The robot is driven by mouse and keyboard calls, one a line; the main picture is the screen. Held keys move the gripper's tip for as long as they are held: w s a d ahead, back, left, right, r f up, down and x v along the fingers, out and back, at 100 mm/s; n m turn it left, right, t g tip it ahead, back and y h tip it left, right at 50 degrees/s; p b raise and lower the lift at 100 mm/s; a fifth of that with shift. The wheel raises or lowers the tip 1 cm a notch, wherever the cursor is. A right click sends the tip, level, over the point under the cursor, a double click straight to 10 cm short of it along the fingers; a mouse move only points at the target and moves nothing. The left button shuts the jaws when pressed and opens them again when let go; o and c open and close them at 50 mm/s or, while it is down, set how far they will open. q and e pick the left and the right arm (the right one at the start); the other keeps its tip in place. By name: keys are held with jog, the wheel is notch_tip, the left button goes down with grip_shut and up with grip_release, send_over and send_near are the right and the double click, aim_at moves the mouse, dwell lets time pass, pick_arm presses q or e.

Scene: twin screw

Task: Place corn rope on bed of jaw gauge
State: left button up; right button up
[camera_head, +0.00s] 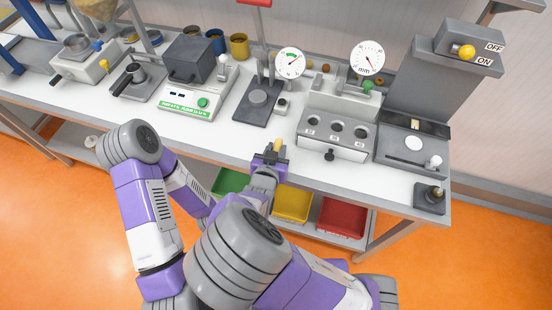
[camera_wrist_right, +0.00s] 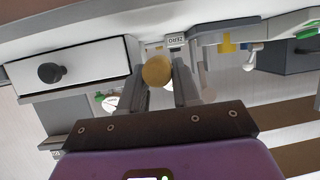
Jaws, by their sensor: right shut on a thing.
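My right gripper (camera_head: 270,155) is shut on a short yellow piece, the corn rope (camera_head: 279,146), in front of the bench edge. In the right wrist view the rope's rounded yellow end (camera_wrist_right: 157,71) sits between the fingertips (camera_wrist_right: 160,84). Two dial instruments stand on the bench beyond it. One has a dial with a green sector (camera_head: 290,62) and a dark base (camera_head: 249,112). The other has a dial marked mm (camera_head: 367,58), behind a three-hole box. I cannot tell which is the jaw gauge. The left gripper is not visible; my left arm runs behind the right one.
The three-hole box (camera_head: 337,148) has a knobbed drawer, right of the gripper. A balance (camera_head: 189,106) stands to the left. A dark switch station (camera_head: 412,140) is at the right. Green, yellow and red bins (camera_head: 341,216) are below the bench. The bench's front strip is mostly clear.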

jog(key=shift+f, duration=1.7)
jog(key=shift+f+b, duration=0.15)
jog(key=shift+b, duration=0.2)
jog(key=shift+f, duration=0.15)
jog(key=o, duration=0.8)
